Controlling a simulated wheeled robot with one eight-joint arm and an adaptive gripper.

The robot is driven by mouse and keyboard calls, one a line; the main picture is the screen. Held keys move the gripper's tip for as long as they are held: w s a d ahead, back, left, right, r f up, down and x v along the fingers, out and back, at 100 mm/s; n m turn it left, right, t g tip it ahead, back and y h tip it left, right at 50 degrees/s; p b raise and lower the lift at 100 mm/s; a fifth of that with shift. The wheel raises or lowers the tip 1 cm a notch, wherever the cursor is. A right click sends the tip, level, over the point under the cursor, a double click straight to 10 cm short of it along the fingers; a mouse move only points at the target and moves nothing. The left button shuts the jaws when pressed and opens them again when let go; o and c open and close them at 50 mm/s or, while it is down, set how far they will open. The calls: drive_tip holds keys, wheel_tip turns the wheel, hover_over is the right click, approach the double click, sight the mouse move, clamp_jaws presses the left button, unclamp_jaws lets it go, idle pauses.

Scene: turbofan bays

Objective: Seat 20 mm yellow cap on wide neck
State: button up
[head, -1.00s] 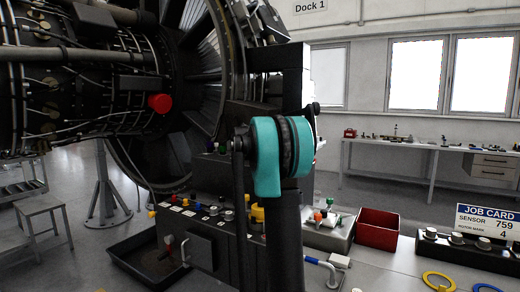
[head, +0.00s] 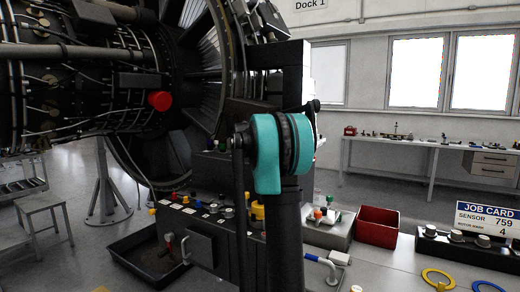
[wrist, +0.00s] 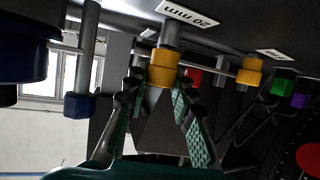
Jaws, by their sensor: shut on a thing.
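In the wrist view a yellow cap (wrist: 162,68) sits between the fingertips of my gripper (wrist: 158,86), which is shut on it. The cap lines up with the end of a grey neck (wrist: 171,34) and appears to meet it. How far it is over the neck cannot be told. A label (wrist: 187,13) reading 20 mm, upside down, is beside this neck. A second yellow cap (wrist: 249,70) is to the right. In the head view my arm hides the gripper and the held cap.
Close by in the wrist view are red (wrist: 193,78), green (wrist: 283,82) and blue (wrist: 79,105) caps. The head view shows a dark panel with small coloured parts, a black tray (head: 125,262), a red bin (head: 377,229) and a job card (head: 486,218).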

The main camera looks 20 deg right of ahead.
drive_tip(key=shift+r, duration=0.7)
drive_tip(key=shift+f, duration=1.35)
idle(1.0)
drive_tip(key=o, duration=0.8)
drive_tip(key=v, duration=1.2)
